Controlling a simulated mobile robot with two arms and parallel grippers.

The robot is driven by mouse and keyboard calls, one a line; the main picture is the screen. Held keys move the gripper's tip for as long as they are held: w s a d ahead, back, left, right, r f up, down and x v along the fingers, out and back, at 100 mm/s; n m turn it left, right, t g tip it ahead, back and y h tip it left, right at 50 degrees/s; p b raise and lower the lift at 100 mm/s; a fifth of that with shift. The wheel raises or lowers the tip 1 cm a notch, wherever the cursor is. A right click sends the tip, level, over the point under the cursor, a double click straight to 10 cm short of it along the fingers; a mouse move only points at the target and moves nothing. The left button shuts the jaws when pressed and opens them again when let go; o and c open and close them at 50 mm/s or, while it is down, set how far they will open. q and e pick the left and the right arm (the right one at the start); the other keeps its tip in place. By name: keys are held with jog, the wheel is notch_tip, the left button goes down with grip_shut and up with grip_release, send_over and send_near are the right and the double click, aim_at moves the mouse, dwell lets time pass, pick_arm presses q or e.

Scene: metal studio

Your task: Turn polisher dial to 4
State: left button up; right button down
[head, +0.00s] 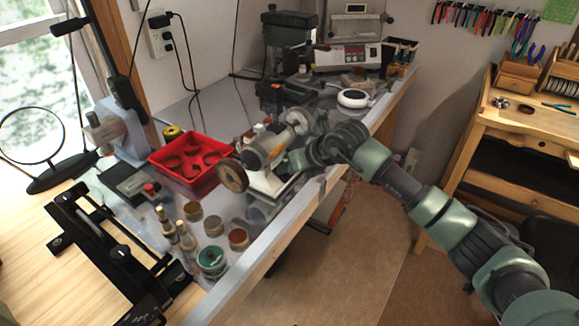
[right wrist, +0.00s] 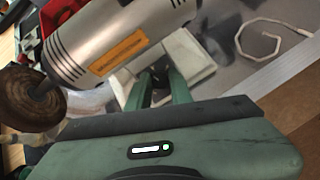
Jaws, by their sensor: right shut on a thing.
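The polisher (head: 264,148) stands on the grey bench top, with a silver motor body, an orange label, a white base and a brown wheel (head: 233,175) at its near end. It also shows in the right wrist view (right wrist: 110,40). My right gripper (head: 287,160) reaches in from the right, low against the polisher's base. The dial's face and marks are hidden. My left gripper is not in view.
A red tray (head: 190,162) stands left of the polisher. Several small jars, including a green-lidded one (head: 211,262), stand in front. A white ring-shaped device (head: 353,98) and a scale-like machine (head: 342,55) are behind. The bench edge runs close below my right arm.

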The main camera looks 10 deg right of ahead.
jog(key=m+h+b, duration=0.1)
jog(key=m, duration=0.3)
jog(key=shift+a+m, duration=0.1)
jog(key=shift+m, duration=0.3)
jog(key=m, duration=0.2)
jog(key=m+h+b, duration=0.1)
jog(key=m, duration=0.1)
jog(key=shift+w+r+m+h, duration=0.1)
jog(key=shift+m+h, duration=0.2)
jog(key=shift+m, duration=0.1)
jog(key=m+g, duration=0.1)
jog(key=m, duration=0.2)
jog(key=shift+h+b, duration=0.3)
jog(key=shift+b, duration=0.05)
jog(key=shift+m+g, duration=0.5)
jog(key=shift+m, duration=1.4)
jog(key=c, duration=1.3)
grip_release()
jog(key=shift+r, duration=0.15)
